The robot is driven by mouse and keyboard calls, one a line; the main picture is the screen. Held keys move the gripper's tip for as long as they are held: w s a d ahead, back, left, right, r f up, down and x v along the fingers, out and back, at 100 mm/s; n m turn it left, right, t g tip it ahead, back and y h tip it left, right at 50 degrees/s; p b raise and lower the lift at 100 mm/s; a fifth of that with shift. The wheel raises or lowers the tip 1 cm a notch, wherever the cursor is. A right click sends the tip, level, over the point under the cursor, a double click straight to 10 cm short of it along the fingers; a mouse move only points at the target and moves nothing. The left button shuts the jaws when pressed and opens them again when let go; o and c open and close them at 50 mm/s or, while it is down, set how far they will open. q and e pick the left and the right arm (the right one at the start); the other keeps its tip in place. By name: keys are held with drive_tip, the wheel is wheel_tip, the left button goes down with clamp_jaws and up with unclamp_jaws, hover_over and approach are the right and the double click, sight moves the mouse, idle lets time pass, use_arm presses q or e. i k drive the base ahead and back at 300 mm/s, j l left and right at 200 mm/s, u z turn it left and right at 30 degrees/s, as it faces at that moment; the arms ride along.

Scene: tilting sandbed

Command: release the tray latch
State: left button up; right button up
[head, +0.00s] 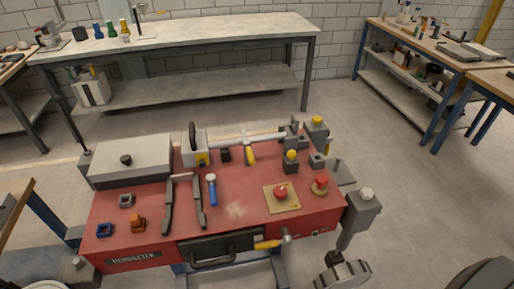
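A red bench-like machine (240,226) stands in the middle of the head view. A dark tray-like front (232,241) with a bar handle (212,262) is set in its front side. A yellow-handled lever (267,244) sticks out just right of that front, beside a grey fitting (287,238). Another yellow-handled lever (249,154) lies at the back of the red top, by a grey bar. I cannot tell for sure which of these is the tray latch, or whether it is engaged. Neither of my grippers shows in the head view.
The red top carries a grey lidded box (131,158), two dark bars, a blue-handled tool (212,190), a red knob on a yellow plate (281,193) and several small blocks. A toothed wheel (343,274) sits low at the front right. Open floor lies right of the machine.

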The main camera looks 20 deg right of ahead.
sight(288, 240)
drive_tip(key=z, duration=0.85)
drive_tip(key=k+l, duration=0.05)
drive_tip(key=l, duration=0.05)
